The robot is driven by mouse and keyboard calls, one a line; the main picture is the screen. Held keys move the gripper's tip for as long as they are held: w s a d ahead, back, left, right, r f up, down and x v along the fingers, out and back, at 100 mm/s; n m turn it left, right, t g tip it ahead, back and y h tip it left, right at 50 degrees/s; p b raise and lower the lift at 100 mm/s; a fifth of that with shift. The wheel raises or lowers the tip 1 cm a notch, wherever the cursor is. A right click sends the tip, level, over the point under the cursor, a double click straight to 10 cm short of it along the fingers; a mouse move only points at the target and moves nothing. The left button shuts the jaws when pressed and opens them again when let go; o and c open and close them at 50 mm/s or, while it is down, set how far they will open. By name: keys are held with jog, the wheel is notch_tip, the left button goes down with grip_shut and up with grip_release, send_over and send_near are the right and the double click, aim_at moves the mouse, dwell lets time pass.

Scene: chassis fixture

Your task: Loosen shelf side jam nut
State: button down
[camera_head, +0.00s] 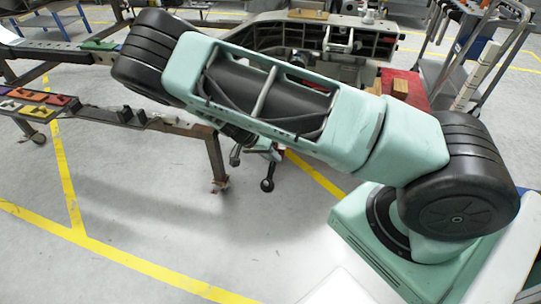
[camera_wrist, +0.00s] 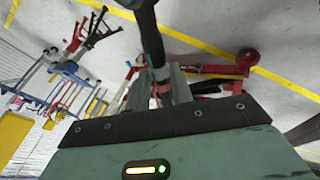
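My gripper (camera_wrist: 160,88) shows in the wrist view with its two grey fingers on either side of a dark rod-like tool (camera_wrist: 149,35). The fingers appear closed on it, and the tool points away from the palm. In the head view my arm crosses the picture and hides most of the gripper. A dark round-ended piece (camera_head: 267,184), apparently the tool's end, hangs below the arm over open floor. The chassis fixture (camera_head: 365,42) stands behind the arm, partly covered by it. I cannot make out the shelf side jam nut in either view.
A long low bench rail (camera_head: 182,126) with a leg runs at left, carrying coloured parts (camera_head: 41,97). A cart with a metal rail (camera_head: 477,50) stands at the back right. A red box (camera_head: 412,88) sits near the fixture. The front floor is clear.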

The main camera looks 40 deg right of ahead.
jog(key=shift+r, duration=0.1)
jog(key=shift+s+d+r+n+t+y+p, duration=0.1)
jog(key=shift+n+t+y+p, duration=0.15)
jog(key=shift+t, duration=0.25)
jog(key=shift+s+n+t+y+p, duration=0.1)
jog(key=shift+t+y+p, duration=0.05)
jog(key=shift+t+y, duration=0.3)
jog(key=t, duration=0.1)
jog(key=y+b, duration=0.1)
jog(key=t, duration=0.1)
jog(key=shift+s+d+n+t+y, duration=0.25)
jog(key=shift+n+t+y, duration=0.05)
jog(key=shift+n+t, duration=0.05)
jog(key=t+y+b, duration=0.1)
jog(key=b, duration=0.1)
jog(key=n+t+y+b, duration=0.1)
jog(key=t+y+b, duration=0.1)
jog(key=t+b, duration=0.1)
jog(key=shift+s+d+f+b, duration=0.3)
jog(key=shift+s+d+f, duration=0.05)
jog(key=shift+s+d+f+n+t+y+b, duration=0.1)
jog(key=shift+n+t+y+b, duration=0.4)
jog(key=shift+t+y, duration=0.5)
jog(key=shift+s+d+n+t+y+b, duration=0.1)
jog(key=shift+n+t+y+b, duration=0.4)
jog(key=shift+y, duration=0.7)
jog(key=c, duration=1.2)
grip_release()
